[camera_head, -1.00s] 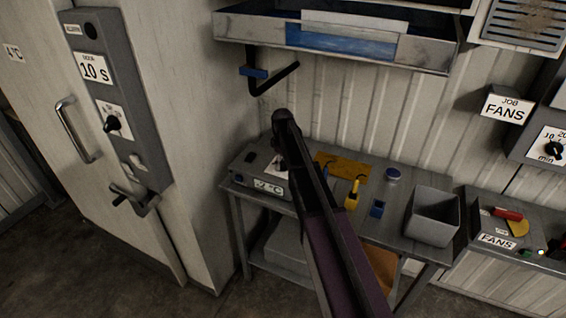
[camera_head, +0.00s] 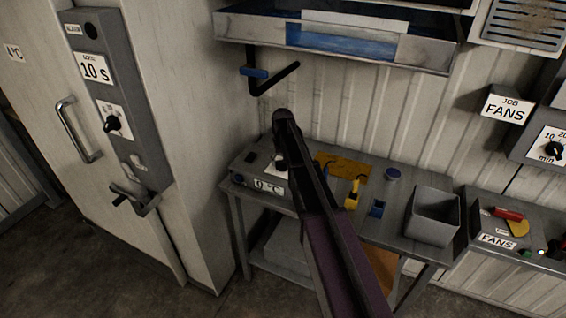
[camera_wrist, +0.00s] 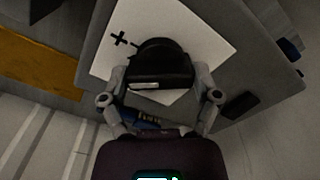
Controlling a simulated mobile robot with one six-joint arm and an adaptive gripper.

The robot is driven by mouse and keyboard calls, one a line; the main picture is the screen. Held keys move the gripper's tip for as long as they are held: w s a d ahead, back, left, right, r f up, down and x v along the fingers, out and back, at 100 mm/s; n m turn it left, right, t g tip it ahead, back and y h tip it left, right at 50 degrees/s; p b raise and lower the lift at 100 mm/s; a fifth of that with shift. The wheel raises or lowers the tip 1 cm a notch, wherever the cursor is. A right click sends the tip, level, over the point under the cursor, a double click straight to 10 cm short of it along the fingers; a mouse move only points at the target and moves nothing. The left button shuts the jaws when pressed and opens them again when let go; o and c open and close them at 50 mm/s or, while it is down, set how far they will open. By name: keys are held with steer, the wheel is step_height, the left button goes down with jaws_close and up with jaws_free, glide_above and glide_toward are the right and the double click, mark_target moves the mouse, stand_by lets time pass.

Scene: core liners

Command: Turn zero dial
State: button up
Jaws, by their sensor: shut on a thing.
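The zero dial (camera_wrist: 165,62) is a round black knob on a white plate (camera_wrist: 200,40) printed with a plus mark, seen in the wrist view. My gripper (camera_wrist: 160,98) has a finger on each side of the dial and is shut on it. In the head view the grey instrument box (camera_head: 240,179) sits at the left end of the bench, and its display (camera_head: 269,187) reads 0 °C. My arm hides the dial and my fingertips in the head view.
The bench (camera_head: 395,240) also holds a yellow tool (camera_head: 353,193) with a probe-like tip, a small blue block (camera_head: 377,208), a round tin (camera_head: 393,174) and a grey bin (camera_head: 433,217). A yellow-brown mat (camera_head: 350,172) lies behind. A shelf (camera_head: 240,26) hangs above.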

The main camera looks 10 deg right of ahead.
steer(key=shift+s+m, duration=0.1)
steer(key=shift+m, duration=0.5)
steer(key=o, duration=1)
steer(key=shift+c, duration=0.2)
steer(key=shift+n, duration=0.3)
